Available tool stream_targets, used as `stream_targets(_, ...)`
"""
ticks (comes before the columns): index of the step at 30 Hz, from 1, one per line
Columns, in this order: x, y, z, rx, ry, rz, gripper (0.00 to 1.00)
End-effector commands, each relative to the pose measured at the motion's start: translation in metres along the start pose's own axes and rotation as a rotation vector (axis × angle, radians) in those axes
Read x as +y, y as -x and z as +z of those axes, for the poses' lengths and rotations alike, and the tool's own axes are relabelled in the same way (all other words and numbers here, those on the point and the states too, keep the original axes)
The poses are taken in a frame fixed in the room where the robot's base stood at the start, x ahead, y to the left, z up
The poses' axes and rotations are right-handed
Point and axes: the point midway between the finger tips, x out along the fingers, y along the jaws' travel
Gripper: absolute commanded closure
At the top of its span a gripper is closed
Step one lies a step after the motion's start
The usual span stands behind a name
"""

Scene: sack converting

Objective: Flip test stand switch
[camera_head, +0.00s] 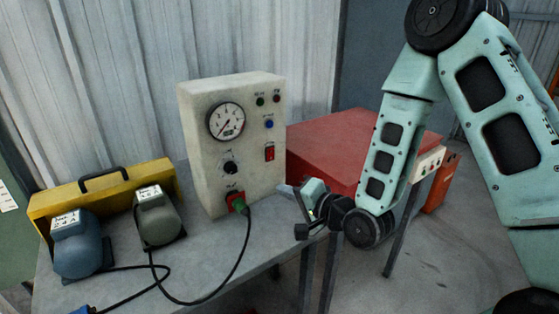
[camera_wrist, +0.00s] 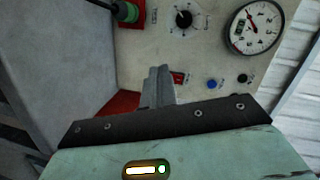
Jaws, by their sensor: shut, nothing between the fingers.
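The test stand (camera_head: 195,150) is an off-white upright box on the grey bench. Its red rocker switch (camera_head: 269,153) is on the right of the front panel, below a blue button. My gripper (camera_head: 284,190) is in front of the panel, lower right of the switch in the head view, with its fingers shut and empty. In the wrist view my closed fingers (camera_wrist: 158,80) point at the panel, and the red switch (camera_wrist: 179,78) shows just right of the tips, partly hidden. I cannot tell whether the tips touch the panel, or the switch position.
The panel also bears a round gauge (camera_head: 226,121), a black knob (camera_head: 230,168) and a green plug (camera_head: 238,203) with a hanging cable. Two motors, blue (camera_head: 80,248) and grey-green (camera_head: 158,218), stand left on the bench. A red box (camera_head: 335,140) is behind my arm.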

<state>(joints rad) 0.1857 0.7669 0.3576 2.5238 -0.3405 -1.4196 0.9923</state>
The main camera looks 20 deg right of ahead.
Motion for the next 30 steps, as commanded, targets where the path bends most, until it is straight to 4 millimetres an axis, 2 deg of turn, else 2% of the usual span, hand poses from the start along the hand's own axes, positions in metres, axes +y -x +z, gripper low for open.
stream_targets(3,0.008,0.007,-0.021,0.089,-0.132,-0.101,1.0)
stream_targets(10,0.012,0.022,-0.047,0.189,-0.28,-0.237,1.0)
stream_targets(22,0.011,0.026,-0.051,0.206,-0.306,-0.266,1.0)
stream_targets(30,0.014,0.021,-0.052,0.205,-0.302,-0.269,1.0)
